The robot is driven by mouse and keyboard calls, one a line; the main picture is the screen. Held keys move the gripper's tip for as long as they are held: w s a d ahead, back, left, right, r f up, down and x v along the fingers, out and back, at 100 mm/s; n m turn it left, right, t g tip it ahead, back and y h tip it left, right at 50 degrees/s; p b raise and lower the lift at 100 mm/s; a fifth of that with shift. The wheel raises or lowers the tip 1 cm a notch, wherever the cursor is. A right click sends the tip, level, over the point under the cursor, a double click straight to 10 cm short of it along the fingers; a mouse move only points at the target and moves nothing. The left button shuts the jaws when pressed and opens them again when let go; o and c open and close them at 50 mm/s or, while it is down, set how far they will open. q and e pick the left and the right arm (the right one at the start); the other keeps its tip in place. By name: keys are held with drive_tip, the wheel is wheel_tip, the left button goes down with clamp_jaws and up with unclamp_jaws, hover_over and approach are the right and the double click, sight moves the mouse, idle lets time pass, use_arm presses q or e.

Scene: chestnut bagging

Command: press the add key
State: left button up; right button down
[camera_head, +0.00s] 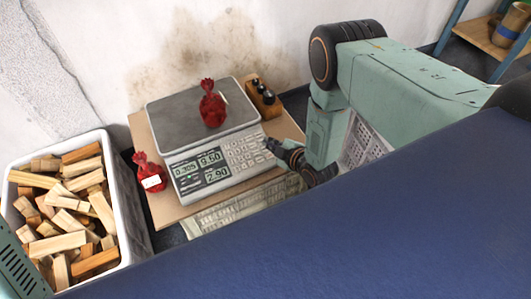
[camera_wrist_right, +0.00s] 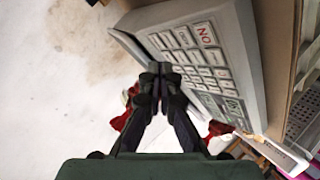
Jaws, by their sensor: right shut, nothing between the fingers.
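The grey scale (camera_head: 178,156) stands on a small table, its digits lit on the display (camera_head: 202,170). Its keypad (camera_head: 243,152) is on the right of the front panel and also shows in the right wrist view (camera_wrist_right: 200,62). I cannot tell which key is the add key. My right gripper (camera_head: 270,146) is shut and empty at the keypad's right edge. In the right wrist view its fingertips (camera_wrist_right: 160,70) are together beside the keys; contact is unclear. A red tied bag (camera_head: 212,108) sits on the scale's pan. My left gripper is not in view.
A second red bag (camera_head: 149,175) with a white label stands left of the scale on the wooden tabletop (camera_head: 172,209). A wooden block with dark weights (camera_head: 263,98) is behind right. A white crate (camera_head: 128,200) of wood pieces stands at left.

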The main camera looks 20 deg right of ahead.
sight(268, 153)
drive_tip(key=shift+w+f+b, duration=0.2)
drive_tip(key=shift+f+b, duration=0.25)
drive_tip(key=shift+f, duration=0.15)
drive_tip(key=shift+w+f+b, duration=0.15)
drive_tip(key=shift+f+b, duration=0.25)
drive_tip(key=shift+f, duration=0.2)
idle(0.6)
drive_tip(key=shift+w+f, duration=0.15)
drive_tip(key=shift+f, duration=0.2)
drive_tip(key=shift+w+f, duration=0.1)
drive_tip(key=shift+f, duration=0.2)
idle(0.5)
idle(0.4)
drive_tip(key=shift+s+r+p, duration=0.25)
drive_tip(key=shift+r+p, duration=0.45)
